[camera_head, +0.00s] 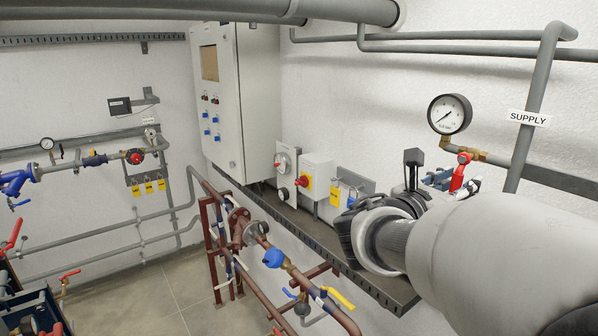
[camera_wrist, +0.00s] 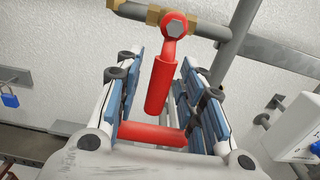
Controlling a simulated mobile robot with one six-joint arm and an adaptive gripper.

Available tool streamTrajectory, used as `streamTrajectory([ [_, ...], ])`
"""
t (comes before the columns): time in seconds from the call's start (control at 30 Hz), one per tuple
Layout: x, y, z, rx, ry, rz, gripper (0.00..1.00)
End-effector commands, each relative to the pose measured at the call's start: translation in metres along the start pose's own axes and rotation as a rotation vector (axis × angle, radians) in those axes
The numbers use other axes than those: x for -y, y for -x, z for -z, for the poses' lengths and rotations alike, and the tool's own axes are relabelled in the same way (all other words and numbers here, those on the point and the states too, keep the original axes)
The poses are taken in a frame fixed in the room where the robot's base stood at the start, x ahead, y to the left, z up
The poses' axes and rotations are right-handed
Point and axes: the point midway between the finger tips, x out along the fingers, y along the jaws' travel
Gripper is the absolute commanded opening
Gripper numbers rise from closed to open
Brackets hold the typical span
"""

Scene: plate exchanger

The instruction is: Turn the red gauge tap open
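The red gauge tap (camera_wrist: 161,82) shows in the wrist view as a red lever pointing down from a hex-headed pivot on a brass fitting (camera_wrist: 150,14). In the head view the red gauge tap (camera_head: 458,180) sits below the round gauge (camera_head: 449,114). My gripper (camera_wrist: 164,60) is open, with one blue-padded finger on each side of the lever. Gaps show between the lever and both pads. In the head view my gripper (camera_head: 438,178) reaches up to the tap, and my arm hides part of it.
A red bar (camera_wrist: 152,134) lies across between the finger bases; I cannot tell what it belongs to. A grey supply pipe (camera_head: 534,115) runs beside the gauge. A red rotary switch box (camera_head: 316,182) and tagged padlocks (camera_head: 335,196) are left of my gripper.

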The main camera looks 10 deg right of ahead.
Motion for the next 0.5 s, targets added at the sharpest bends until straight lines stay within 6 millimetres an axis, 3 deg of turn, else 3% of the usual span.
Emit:
streamTrajectory([
  [0.5,0.0000,0.0003,-0.0002,0.000,0.000,0.000,0.00],
])
